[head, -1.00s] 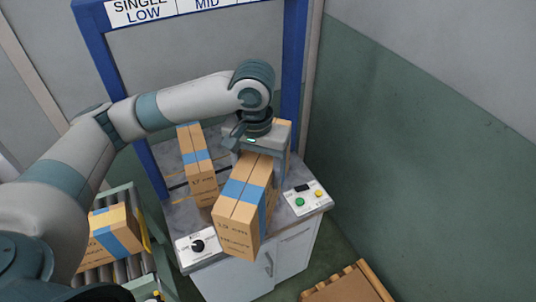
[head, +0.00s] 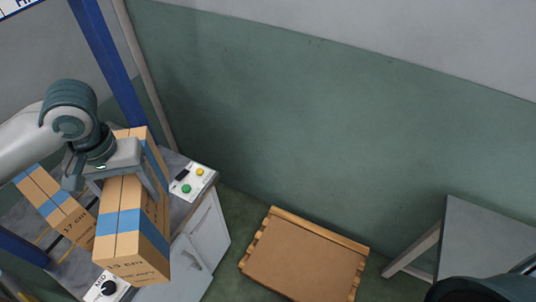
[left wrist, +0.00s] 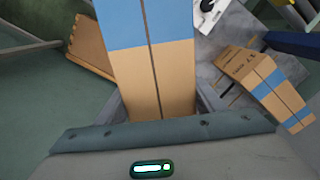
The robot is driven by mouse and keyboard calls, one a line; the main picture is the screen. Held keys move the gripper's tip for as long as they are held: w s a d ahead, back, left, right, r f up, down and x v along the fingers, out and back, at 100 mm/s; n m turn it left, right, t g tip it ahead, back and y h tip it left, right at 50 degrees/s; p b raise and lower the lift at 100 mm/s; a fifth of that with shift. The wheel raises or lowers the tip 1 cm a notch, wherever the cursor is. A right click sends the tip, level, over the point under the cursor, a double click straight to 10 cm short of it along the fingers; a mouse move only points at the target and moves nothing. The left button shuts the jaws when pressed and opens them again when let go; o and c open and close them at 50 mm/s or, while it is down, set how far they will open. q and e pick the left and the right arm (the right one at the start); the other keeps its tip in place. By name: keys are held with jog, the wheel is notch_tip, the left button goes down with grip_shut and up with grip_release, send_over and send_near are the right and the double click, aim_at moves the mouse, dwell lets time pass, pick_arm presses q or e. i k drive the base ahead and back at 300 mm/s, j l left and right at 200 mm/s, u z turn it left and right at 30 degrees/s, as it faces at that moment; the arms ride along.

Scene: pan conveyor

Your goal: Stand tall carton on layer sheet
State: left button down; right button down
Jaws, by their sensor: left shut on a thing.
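The tall carton (head: 130,240) is brown with blue tape and is held by my left gripper (head: 122,180). It lies lengthwise, stretching out in front of and behind the gripper, above the grey bench. In the left wrist view the carton (left wrist: 158,75) fills the middle, between the jaws. The layer sheet (head: 305,262) is a flat brown sheet on a wooden pallet (head: 325,237) on the floor. It is bare where it shows, and its near part is cut off by the frame. The carton is left of the sheet, apart from it. My right gripper is not in view.
Another taped carton (head: 55,207) is on the bench at the left. A control box (head: 193,180) with green and yellow buttons and a knob panel (head: 105,291) sit at the bench edges. A blue post (head: 108,65) rises behind. A grey table (head: 485,245) stands at the right.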

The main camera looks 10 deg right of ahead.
aim_at(313, 243)
jog(key=i+z, duration=0.1)
jog(key=z, duration=0.9)
jog(key=j+z, duration=0.1)
jog(key=z, duration=0.3)
jog(key=j+z, duration=0.15)
jog(key=z, duration=0.25)
jog(key=j+z, duration=0.15)
jog(key=z, duration=0.2)
jog(key=i+j, duration=0.05)
